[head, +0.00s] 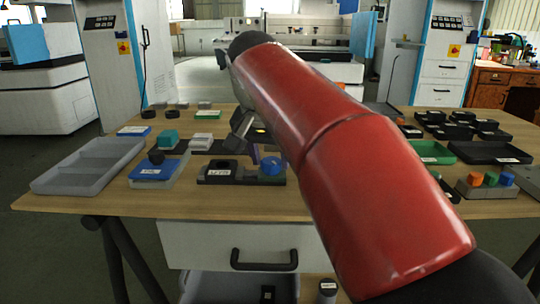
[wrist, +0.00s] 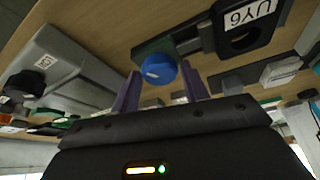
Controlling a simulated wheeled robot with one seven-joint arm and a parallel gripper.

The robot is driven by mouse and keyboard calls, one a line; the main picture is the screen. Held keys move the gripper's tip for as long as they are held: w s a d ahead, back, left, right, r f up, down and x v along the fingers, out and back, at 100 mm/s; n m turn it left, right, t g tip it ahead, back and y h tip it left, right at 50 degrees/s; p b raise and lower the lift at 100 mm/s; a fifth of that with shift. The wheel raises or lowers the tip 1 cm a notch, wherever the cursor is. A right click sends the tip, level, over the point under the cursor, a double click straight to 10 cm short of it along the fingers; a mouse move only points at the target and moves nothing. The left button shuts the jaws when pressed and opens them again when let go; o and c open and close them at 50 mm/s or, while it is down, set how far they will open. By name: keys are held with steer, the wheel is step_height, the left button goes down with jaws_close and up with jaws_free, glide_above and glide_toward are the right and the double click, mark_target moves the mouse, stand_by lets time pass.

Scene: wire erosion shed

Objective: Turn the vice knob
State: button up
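A blue round knob (head: 272,165) with a pale mark sits at the right end of a dark block (head: 238,179) on the workbench. The block has a white label reading UY6 and a dark round recess. In the wrist view the blue knob (wrist: 158,70) shows between the two purple fingers of my gripper (wrist: 160,76). The fingers are open, with a gap on both sides of the knob; whether they reach around it is unclear. In the head view my gripper (head: 256,153) is just behind and left of the knob, partly hidden by my red arm.
A grey divided tray (head: 62,186) lies at the left. A blue box (head: 152,172) with a black knob stands left of the dark block. Black trays (head: 490,153) and a block with orange, green and blue knobs (head: 484,190) are at the right. Wood in front is clear.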

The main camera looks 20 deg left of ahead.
steer(key=c, duration=0.5)
steer(key=shift+c, duration=0.2)
